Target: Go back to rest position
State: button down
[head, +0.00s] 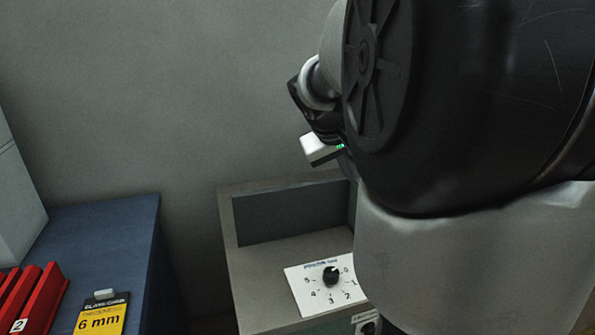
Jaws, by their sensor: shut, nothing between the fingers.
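My gripper (320,150) shows only in part at the upper middle, a small pale block with green lights below a dark wrist piece. It is shut and empty. My large black and grey arm links cover the right half of the view and hide the rest of it. The gripper is in the air above the grey bench and touches nothing that I can see.
Below stands a grey bench (245,265) with a raised back panel (285,212) and a white dial plate (303,288) with a black knob (331,275). At left, a blue surface (110,235) holds red holders (45,300) and a yellow "6 mm" card (100,318).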

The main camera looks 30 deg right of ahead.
jog(key=s+a+f+n+t+y, duration=0.1)
jog(key=s+a+y, duration=0.1)
jog(key=s+a, duration=0.5)
jog(key=s+a+f+n+y, duration=0.15)
jog(key=s+a, duration=0.25)
jog(key=a, duration=0.8)
jog(key=s+a+f+n+t+y, duration=0.1)
jog(key=s+a+y, duration=0.3)
jog(key=a, duration=0.5)
notch_tip(320, 180, up, 13)
jog(key=p, duration=1.2)
jog(key=shift+s+f+h+p, duration=0.2)
jog(key=shift+s+h+p, duration=0.2)
jog(key=shift+h, duration=0.05)
